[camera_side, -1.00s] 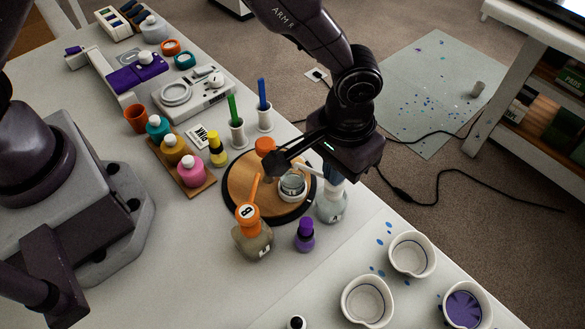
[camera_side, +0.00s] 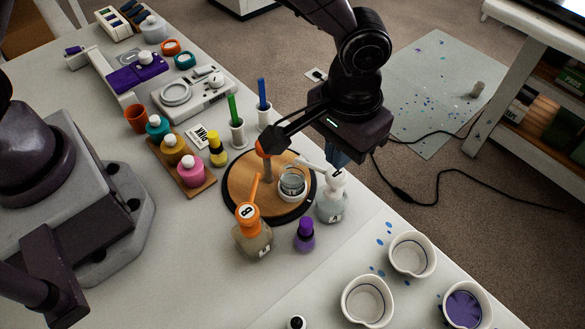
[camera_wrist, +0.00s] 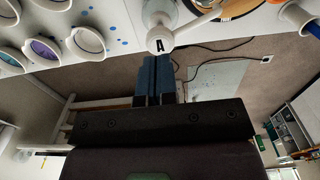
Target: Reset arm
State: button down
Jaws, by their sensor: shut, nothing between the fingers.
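My gripper (camera_side: 336,160) is above and behind the white pump head of the clear bottle marked A (camera_side: 332,208) in the side view. Its blue fingers are together and hold nothing; their lower ends are partly hidden behind the pump head. In the wrist view the shut fingers (camera_wrist: 156,63) point towards the bottle A pump (camera_wrist: 160,38), with no visible contact. A clear cup (camera_side: 292,188) stands on the round wooden turntable (camera_side: 236,190), and the spout of pump A reaches towards it.
Pump bottle B (camera_side: 252,238) with an orange top and a small purple bottle (camera_side: 305,236) stand in front of the turntable. White cups (camera_side: 367,300) are at the front right, one with purple inside (camera_side: 465,307). A digital scale (camera_side: 193,93) is farther back.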

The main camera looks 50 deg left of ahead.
jog(key=shift+r, duration=2.3)
jog(key=c, duration=1.8)
grip_release()
